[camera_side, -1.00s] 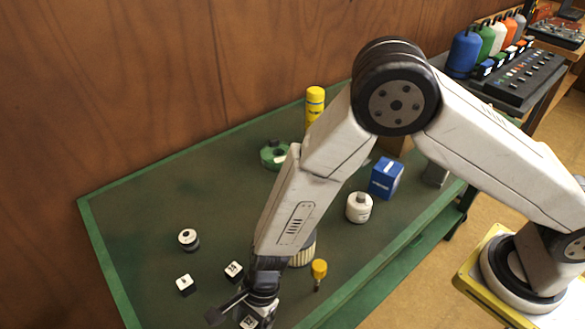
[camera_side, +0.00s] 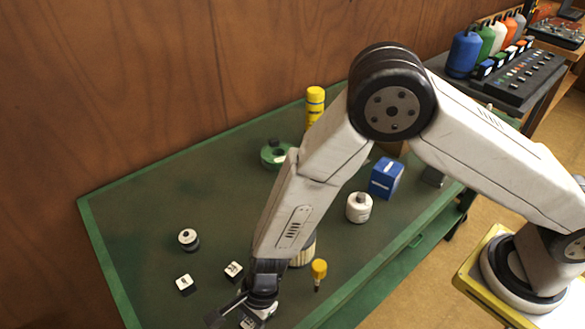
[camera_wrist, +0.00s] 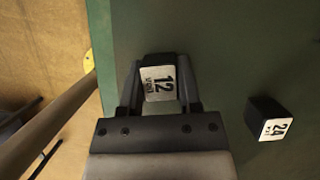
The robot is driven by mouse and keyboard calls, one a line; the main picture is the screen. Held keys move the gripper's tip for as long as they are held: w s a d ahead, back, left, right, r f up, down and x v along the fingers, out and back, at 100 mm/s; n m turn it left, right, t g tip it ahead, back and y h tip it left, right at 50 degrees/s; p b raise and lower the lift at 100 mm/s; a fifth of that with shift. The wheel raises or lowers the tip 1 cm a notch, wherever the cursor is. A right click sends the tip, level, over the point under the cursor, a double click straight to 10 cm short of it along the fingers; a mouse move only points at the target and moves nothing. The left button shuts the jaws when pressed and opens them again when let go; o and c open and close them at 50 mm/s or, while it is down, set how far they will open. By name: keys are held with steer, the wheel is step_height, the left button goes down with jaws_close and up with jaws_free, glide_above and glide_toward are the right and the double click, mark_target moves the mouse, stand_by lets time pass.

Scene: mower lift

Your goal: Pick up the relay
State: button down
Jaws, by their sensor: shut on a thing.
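A small black relay with a white label reading 12 (camera_wrist: 160,83) sits between the fingers of my gripper (camera_wrist: 160,88) in the wrist view. The fingers flank it on both sides and are shut on it. In the side view my gripper (camera_side: 238,312) is low over the green bench at the bottom edge, partly cut off. The relay's white label (camera_side: 249,322) just shows beside it. A second black block, labelled 24 (camera_wrist: 268,119), stands to the right in the wrist view. It also shows in the side view (camera_side: 233,272).
Another black block (camera_side: 185,285) and a round black-and-white can (camera_side: 188,240) stand to the left. A yellow-topped item (camera_side: 319,272) and a pleated filter (camera_side: 303,250) stand close right of my arm. The bench's left half (camera_side: 140,215) is mostly clear.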

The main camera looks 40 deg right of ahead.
steer(key=shift+r, duration=0.1)
steer(key=shift+r, duration=1.05)
steer(key=s+d+r, duration=0.9)
steer(key=s+r, duration=0.1)
steer(key=shift+s+r, duration=0.35)
steer(key=shift+w, duration=0.1)
